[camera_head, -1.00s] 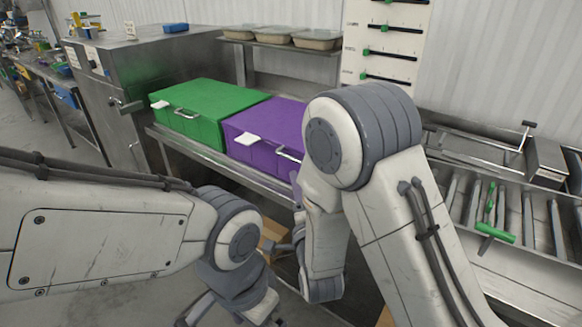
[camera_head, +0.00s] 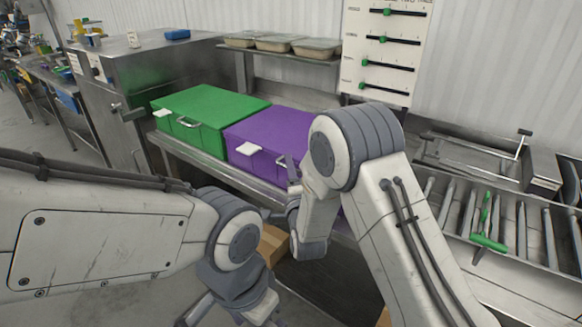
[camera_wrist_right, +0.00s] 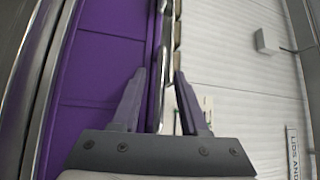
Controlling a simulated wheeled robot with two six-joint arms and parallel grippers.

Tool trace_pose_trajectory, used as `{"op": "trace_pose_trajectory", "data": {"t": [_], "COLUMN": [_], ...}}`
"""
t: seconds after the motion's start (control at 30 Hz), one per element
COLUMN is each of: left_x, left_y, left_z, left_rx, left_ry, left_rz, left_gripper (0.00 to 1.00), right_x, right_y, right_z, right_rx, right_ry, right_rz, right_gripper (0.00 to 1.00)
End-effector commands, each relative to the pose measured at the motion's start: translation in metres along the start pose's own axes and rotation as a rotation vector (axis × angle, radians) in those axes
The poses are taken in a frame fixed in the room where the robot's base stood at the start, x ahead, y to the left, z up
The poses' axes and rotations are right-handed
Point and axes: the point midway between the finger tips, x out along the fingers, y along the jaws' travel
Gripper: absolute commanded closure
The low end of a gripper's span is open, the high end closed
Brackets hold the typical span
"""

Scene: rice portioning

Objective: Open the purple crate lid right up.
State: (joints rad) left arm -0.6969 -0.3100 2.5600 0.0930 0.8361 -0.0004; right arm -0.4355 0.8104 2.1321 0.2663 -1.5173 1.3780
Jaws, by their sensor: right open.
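The purple crate (camera_head: 285,130) stands on the steel bench, right of the green crate, with its lid down. It has a white tab (camera_head: 249,148) at its front top edge. My right gripper (camera_head: 288,170) is at the right part of the crate's front, covering most of the metal handle there. In the right wrist view, the right gripper (camera_wrist_right: 158,75) is open, with a silver bar (camera_wrist_right: 165,45) running between its fingers beside the purple face (camera_wrist_right: 95,85). Contact cannot be told. My left arm reaches in low at the left; its gripper (camera_head: 195,312) is partly cut off at the bottom edge.
The green crate (camera_head: 205,105) stands closed beside the purple one. Lidded trays (camera_head: 280,42) sit on a shelf behind. A steel cabinet (camera_head: 150,70) is at the left. A rack with a green-handled tool (camera_head: 488,242) is at the right. A cardboard box (camera_head: 272,243) is below the bench.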

Motion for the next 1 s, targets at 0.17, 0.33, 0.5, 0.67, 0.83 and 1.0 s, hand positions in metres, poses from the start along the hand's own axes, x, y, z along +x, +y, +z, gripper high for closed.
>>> {"op": "trace_pose_trajectory", "data": {"t": [0.17,0.33,0.5,0.67,0.83,1.0], "left_x": [0.0002,0.0002,0.0002,0.0002,0.0002,0.0002], "left_y": [0.0000,0.0000,0.0000,0.0000,0.0000,0.0000], "left_z": [0.0000,0.0000,0.0000,0.0000,0.0000,0.0000], "left_rx": [0.000,0.000,0.000,0.000,0.000,0.000], "left_ry": [0.000,0.000,0.000,0.000,0.000,0.000], "left_rz": [0.000,0.000,0.000,0.000,0.000,0.000], "left_gripper": [0.00,0.00,0.00,0.00,0.00,0.00], "right_x": [-0.0003,-0.0004,-0.0005,-0.0006,-0.0007,-0.0008], "right_y": [0.0001,0.0001,0.0001,0.0002,0.0003,0.0004], "right_z": [-0.0002,-0.0003,-0.0003,-0.0003,-0.0003,-0.0003], "right_rx": [0.000,0.000,0.000,0.000,0.000,0.000], "right_ry": [0.000,0.000,0.000,0.000,0.000,0.000], "right_rz": [0.000,0.000,0.000,0.001,0.001,0.001], "right_gripper": [0.75,1.00,1.00,1.00,1.00,1.00]}}
